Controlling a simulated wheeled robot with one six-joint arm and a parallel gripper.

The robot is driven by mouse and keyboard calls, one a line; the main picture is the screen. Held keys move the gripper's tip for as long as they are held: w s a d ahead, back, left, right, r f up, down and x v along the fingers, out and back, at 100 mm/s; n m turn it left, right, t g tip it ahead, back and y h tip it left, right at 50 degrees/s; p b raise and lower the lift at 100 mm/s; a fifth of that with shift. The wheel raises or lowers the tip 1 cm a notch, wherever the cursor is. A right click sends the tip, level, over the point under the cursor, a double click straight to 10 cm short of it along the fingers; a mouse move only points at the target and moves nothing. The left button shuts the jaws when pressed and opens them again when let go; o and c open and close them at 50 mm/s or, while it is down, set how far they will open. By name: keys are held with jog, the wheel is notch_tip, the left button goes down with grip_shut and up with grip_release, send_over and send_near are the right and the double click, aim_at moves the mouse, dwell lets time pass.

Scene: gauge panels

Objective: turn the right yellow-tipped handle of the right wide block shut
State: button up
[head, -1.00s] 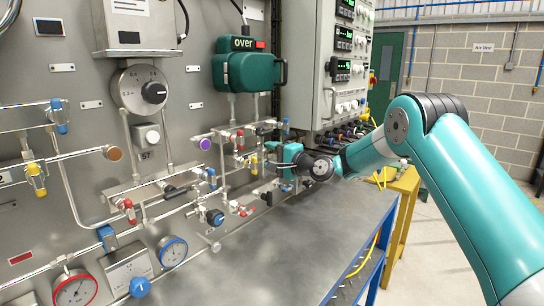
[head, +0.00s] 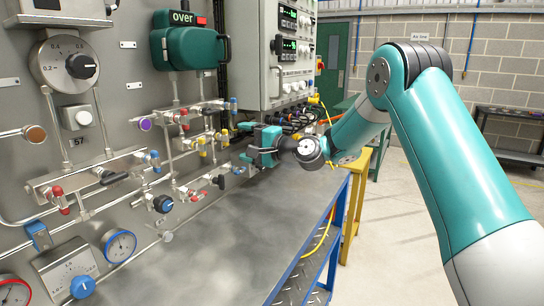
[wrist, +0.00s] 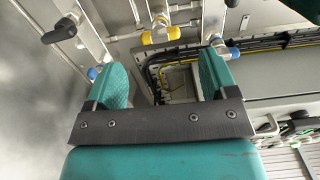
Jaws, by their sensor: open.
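The right wide block (head: 190,112) is on the panel in the head view, with red-tipped and blue-tipped handles on it. Two yellow-tipped handles hang at its lower edge: the left one (head: 202,147) and the right one (head: 225,138). My gripper (head: 247,143) is open and empty, just right of the right yellow-tipped handle, fingers toward the panel. In the wrist view, a yellow-tipped fitting (wrist: 160,34) shows beyond the gap between my open fingers (wrist: 163,75), apart from them. I cannot tell which yellow handle that is.
Black and blue-tipped handles (head: 218,181) sit below and left of my gripper. The grey bench top (head: 220,225) below is clear. A grey control cabinet (head: 290,50) stands above right. Black and yellow cables (wrist: 165,62) lie behind the fingers in the wrist view.

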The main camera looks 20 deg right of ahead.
jog(key=b+v, duration=0.2)
jog(key=v, duration=0.6)
jog(key=shift+s, duration=0.15)
jog(key=shift+d, duration=0.15)
dwell(0.7)
